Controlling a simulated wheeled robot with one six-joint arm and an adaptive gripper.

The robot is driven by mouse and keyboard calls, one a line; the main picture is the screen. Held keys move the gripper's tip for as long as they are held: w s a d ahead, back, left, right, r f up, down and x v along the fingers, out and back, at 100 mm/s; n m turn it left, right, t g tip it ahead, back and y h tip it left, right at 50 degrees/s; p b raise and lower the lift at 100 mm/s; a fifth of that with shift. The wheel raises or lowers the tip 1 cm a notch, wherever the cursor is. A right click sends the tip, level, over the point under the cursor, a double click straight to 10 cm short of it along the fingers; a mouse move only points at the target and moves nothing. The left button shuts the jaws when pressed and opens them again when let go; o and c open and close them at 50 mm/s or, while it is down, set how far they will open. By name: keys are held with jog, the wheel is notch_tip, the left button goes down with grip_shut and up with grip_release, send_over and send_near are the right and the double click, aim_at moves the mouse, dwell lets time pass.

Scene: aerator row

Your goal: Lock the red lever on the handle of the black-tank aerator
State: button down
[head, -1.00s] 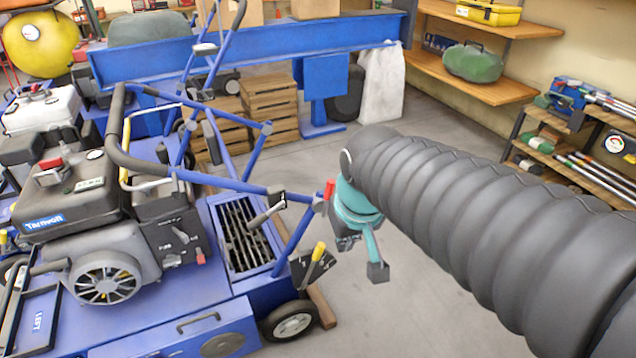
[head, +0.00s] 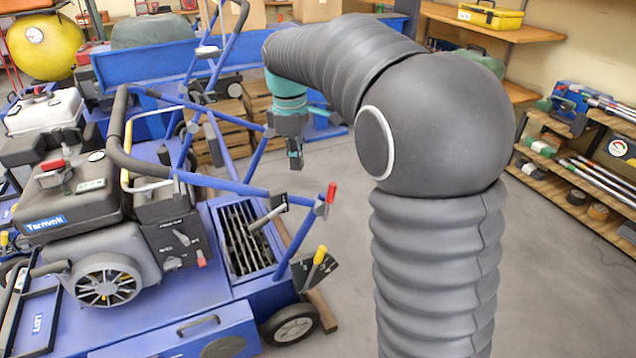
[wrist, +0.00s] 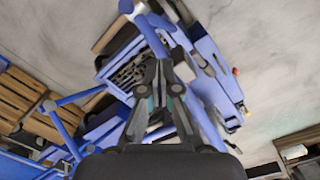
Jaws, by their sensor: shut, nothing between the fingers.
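The black-tank aerator (head: 75,205) stands at the left in the head view, with a blue tubular handle (head: 240,187). The red lever (head: 331,192) stands nearly upright at the handle's near right end, by a small dark bracket. My gripper (head: 295,158) points down beyond the handle, up and left of the red lever in the picture and clear of it. It is shut and empty. In the wrist view my gripper's fingers (wrist: 160,75) meet in front of blue frame tubes; I cannot make out the red lever there.
A yellow-tipped lever (head: 320,255) sits below the red one. A white-tank aerator (head: 42,112) stands behind at far left. A blue beam (head: 150,65) and wooden crates (head: 235,130) are at the back. Shelves (head: 560,165) line the right; floor between is clear.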

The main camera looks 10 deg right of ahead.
jog(key=shift+s+d+r+n+g, duration=0.2)
jog(key=shift+r+n, duration=0.65)
jog(key=shift+n, duration=0.5)
jog(key=shift+s+d+r+n+g, duration=0.15)
jog(key=shift+r+n, duration=0.7)
jog(key=shift+n, duration=0.5)
jog(key=shift+a, duration=0.1)
jog(key=b, duration=0.2)
send_near(329, 202)
jog(key=a+f, duration=0.5)
jog(key=d, duration=0.3)
jog(key=shift+w+d+f, duration=0.2)
jog(key=shift+w+d, duration=0.1)
jog(key=shift+d, duration=0.05)
jog(key=shift+r+p, duration=0.1)
jog(key=shift+p, duration=0.35)
